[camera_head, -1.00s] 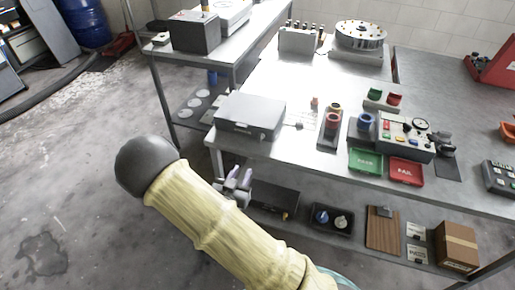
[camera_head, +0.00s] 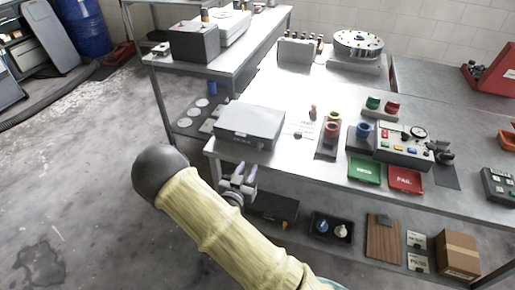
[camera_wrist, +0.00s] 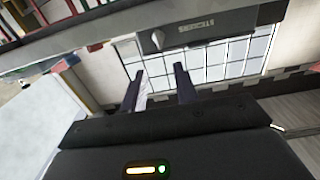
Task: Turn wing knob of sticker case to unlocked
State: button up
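The sticker case (camera_head: 250,124) is a grey, flat, closed box at the near left corner of the workbench. In the wrist view its dark front (camera_wrist: 225,32) shows at the top, with the label upside down. A small pale wing knob (camera_wrist: 157,40) sits on that front beside the label and looks slanted. My gripper (camera_head: 244,171) is just off the bench edge, in front of and below the case. In the wrist view my gripper (camera_wrist: 158,72) has its fingers apart with nothing between them. The knob is beyond the fingertips, apart from them.
The workbench (camera_head: 300,165) edge runs close beside my gripper. Its lower shelf holds a black tray (camera_head: 331,229) and a cardboard box (camera_head: 457,254). Cups, a green tray (camera_head: 364,170) and a red tray (camera_head: 406,180) stand right of the case. Floor at left is open.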

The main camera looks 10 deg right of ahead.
aim_at(258, 148)
jog(key=p+x, duration=0.1)
jog(key=x, duration=0.9)
jog(key=shift+w+d, duration=0.15)
jog(key=shift+w, duration=0.15)
grip_shut()
